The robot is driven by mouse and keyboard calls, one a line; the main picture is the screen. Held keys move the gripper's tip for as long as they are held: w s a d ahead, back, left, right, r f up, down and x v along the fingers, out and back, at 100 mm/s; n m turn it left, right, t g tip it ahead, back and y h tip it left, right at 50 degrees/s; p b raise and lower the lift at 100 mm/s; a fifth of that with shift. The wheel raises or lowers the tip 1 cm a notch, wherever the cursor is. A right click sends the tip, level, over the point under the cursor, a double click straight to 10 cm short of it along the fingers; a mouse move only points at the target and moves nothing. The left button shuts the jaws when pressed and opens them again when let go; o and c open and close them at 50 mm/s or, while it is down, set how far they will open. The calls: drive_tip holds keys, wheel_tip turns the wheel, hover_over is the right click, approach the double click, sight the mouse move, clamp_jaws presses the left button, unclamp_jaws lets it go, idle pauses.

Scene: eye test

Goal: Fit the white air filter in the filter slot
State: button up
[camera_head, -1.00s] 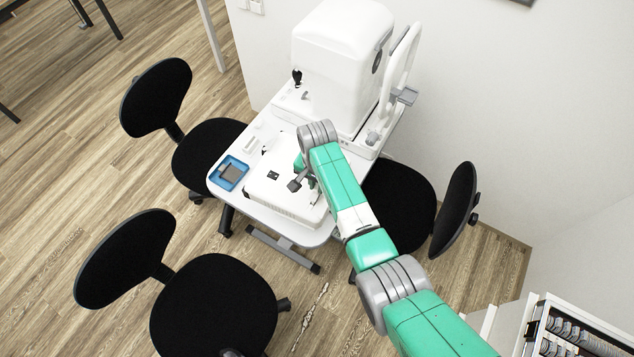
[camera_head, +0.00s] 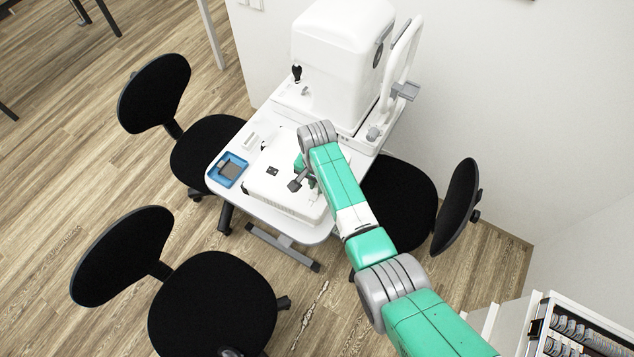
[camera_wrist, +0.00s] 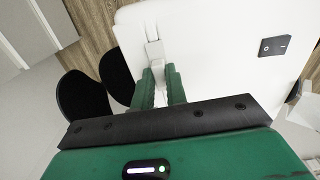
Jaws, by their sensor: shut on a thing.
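In the wrist view my gripper (camera_wrist: 159,71) has its two green fingers close together on a small white piece, the air filter (camera_wrist: 158,74). The fingers hide part of it. A pale channel, seemingly the filter slot (camera_wrist: 151,30), runs in the white device just beyond the fingertips. The filter's far end lies at or very near the channel; I cannot tell whether it is inside. In the head view the white device (camera_head: 262,190) lies on the table, with my gripper low over its right part. The filter is too small to make out there.
A blue tray (camera_head: 214,174) with a grey item stands left of the device. A small white block (camera_head: 250,141) is behind it. A tall white machine (camera_head: 340,45) fills the table's back. Black chairs (camera_head: 212,305) stand around the white table (camera_head: 316,235).

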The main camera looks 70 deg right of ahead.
drive_tip(key=o, duration=0.8)
drive_tip(key=shift+o, duration=0.2)
drive_tip(key=shift+r, duration=0.1)
wheel_tip(320, 180, up, 8)
drive_tip(key=shift+f+p, duration=0.15)
drive_tip(key=shift+p, duration=0.2)
